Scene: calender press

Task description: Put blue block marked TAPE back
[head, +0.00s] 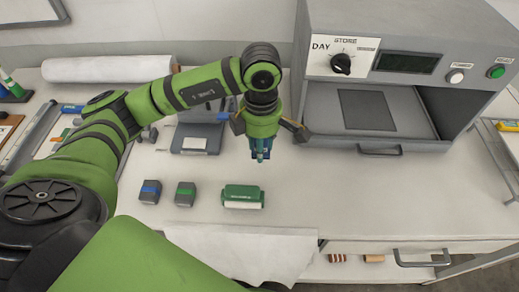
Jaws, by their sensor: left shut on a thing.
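My left gripper (261,154) points down over the middle of the table, in front of the grey press. It is shut on a small dark blue thing (255,149), mostly hidden by the fingers. No TAPE marking can be read on it. A dark block with a blue band (150,192) stands on the table to the lower left, and a similar block with a green band (185,194) stands beside it. Their markings are too small to read. My right gripper is not in view.
A green holder with a white strip (243,197) lies right of the blocks. The press (395,75) has an open bay and a front handle. A white sheet hangs over the front edge. A white roll lies at the back left.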

